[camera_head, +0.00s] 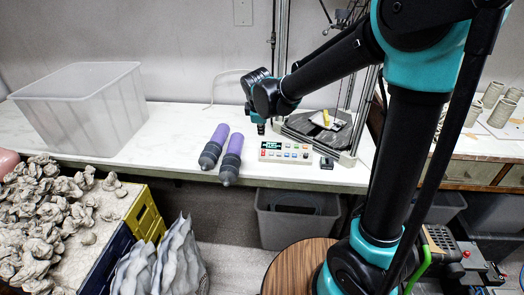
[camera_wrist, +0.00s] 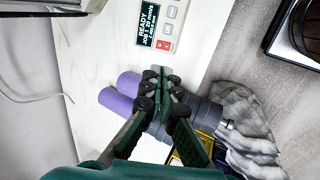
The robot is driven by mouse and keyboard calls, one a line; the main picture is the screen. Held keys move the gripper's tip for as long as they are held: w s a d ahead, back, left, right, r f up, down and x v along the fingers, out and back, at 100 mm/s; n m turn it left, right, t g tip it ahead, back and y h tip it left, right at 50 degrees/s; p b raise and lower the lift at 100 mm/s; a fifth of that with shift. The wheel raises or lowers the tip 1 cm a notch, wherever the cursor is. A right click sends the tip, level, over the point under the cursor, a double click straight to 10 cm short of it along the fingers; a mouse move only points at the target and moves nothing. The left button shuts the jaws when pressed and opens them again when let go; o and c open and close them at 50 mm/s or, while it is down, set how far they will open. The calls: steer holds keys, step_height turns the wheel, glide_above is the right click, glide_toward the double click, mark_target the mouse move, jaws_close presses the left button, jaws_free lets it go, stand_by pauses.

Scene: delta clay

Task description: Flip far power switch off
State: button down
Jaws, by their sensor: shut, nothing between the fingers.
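A pale control panel (camera_head: 285,152) with a small dark display and several coloured buttons lies on the white bench. Its display reads "READY" in the wrist view (camera_wrist: 150,22). My gripper (camera_head: 261,129) is shut and empty, pointing down above the bench just behind the panel's left end. In the wrist view its fingertips (camera_wrist: 163,78) appear close to the red switch, with no visible contact.
Two purple-and-grey cylinders (camera_head: 222,152) lie left of the panel, at the bench's front edge. A small black object (camera_head: 326,163) is right of the panel. A framed machine (camera_head: 318,130) stands behind. A translucent bin (camera_head: 82,108) stands at the left. Bench between bin and cylinders is clear.

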mark_target(264, 151)
steer(key=x, duration=1.4)
